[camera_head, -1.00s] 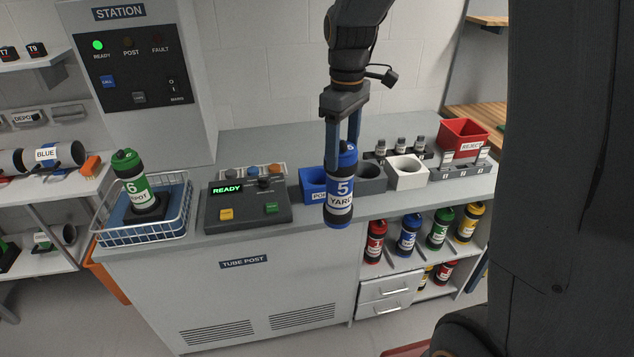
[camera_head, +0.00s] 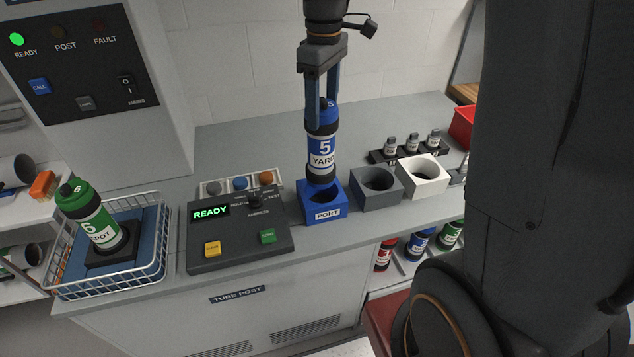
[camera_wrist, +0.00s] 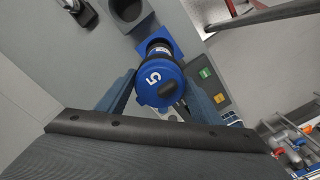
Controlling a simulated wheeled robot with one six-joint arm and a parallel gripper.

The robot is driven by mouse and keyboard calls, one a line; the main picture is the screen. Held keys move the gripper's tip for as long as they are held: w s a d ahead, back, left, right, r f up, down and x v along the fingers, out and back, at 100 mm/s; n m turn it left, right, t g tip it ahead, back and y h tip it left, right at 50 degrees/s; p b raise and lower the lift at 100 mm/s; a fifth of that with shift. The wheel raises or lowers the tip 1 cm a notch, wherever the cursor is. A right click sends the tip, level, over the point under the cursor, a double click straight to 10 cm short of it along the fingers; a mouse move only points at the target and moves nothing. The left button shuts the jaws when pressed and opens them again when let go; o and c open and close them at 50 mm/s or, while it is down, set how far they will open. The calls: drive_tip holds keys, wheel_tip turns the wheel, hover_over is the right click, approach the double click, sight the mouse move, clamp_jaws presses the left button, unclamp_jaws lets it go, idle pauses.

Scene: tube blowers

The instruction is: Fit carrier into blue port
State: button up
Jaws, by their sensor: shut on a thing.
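The carrier (camera_head: 321,150) is a blue and black tube marked 5 with a "YARD" label. My gripper (camera_head: 321,101) is shut on its top end and holds it upright. The blue port (camera_head: 322,212) is a square block with a round hole and a "PORT" label on the counter. In the head view the carrier's lower end is over the port's opening and hides part of it; I cannot tell whether it has entered the hole. In the wrist view the carrier's blue cap (camera_wrist: 160,82) is between my fingers, and part of the blue port (camera_wrist: 160,40) shows behind it.
A grey block (camera_head: 377,197) and a white block (camera_head: 431,187) with round holes stand right of the port. A control panel (camera_head: 240,250) reading READY is close on its left. A wire basket (camera_head: 155,270) holds a green carrier (camera_head: 92,228) marked 6.

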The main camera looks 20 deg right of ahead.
sight(323, 142)
wheel_tip(323, 142, down, 4)
drive_tip(key=shift+f, duration=0.25)
drive_tip(key=shift+f+b, duration=1.45)
drive_tip(key=shift+f, duration=1.15)
drive_tip(key=o, duration=1.6)
